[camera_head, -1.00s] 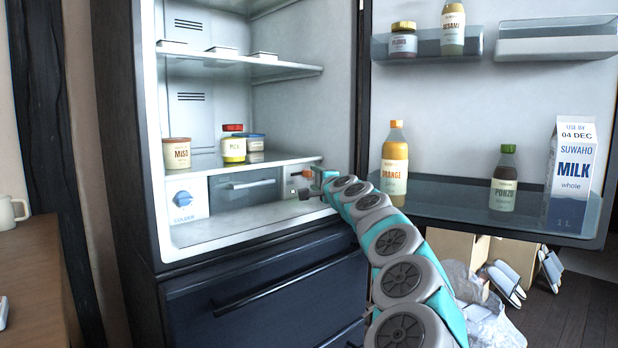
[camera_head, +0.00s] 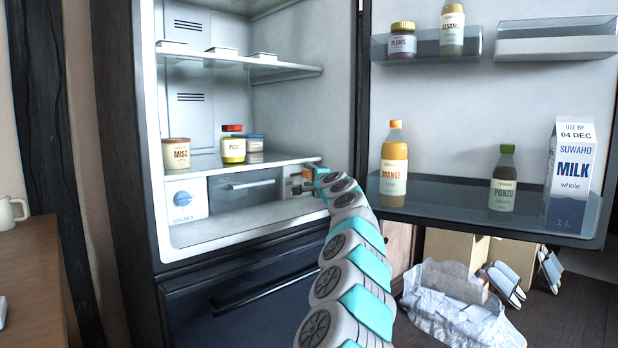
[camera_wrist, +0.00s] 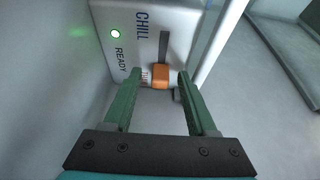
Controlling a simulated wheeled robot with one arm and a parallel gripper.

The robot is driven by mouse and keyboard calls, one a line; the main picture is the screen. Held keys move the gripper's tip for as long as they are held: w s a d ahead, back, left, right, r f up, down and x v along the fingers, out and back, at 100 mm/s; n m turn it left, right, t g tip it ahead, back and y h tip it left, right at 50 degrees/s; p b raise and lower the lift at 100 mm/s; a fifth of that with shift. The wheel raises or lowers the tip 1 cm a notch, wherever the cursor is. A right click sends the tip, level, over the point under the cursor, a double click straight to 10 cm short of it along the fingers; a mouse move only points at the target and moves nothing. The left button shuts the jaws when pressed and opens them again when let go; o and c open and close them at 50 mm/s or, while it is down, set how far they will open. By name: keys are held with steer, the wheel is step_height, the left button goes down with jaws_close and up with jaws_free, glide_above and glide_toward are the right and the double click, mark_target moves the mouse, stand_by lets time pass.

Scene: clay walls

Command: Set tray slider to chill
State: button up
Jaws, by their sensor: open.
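The tray slider is an orange knob (camera_wrist: 161,77) on a pale panel (camera_wrist: 182,15) in the wrist view. It sits at the near, lower end of a dark slot (camera_wrist: 165,46). The word CHILL (camera_wrist: 141,24) is printed beside the slot's far, upper end. Another label beside the knob is partly hidden by a finger. My gripper (camera_wrist: 159,79) is open, one fingertip on each side of the knob, with a gap showing; contact cannot be told. In the head view the panel (camera_head: 291,187) is at the fridge's lower right inside, and my arm hides most of the gripper.
A green light (camera_wrist: 115,34) glows by READY on the panel. A drawer (camera_head: 243,186) and a blue dial (camera_head: 183,197) are to the left. A glass shelf (camera_head: 215,168) lies just above. The open fridge door (camera_head: 450,110) with bottles and milk is at the right.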

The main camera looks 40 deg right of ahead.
jaws_close()
stand_by(0.5)
stand_by(1.0)
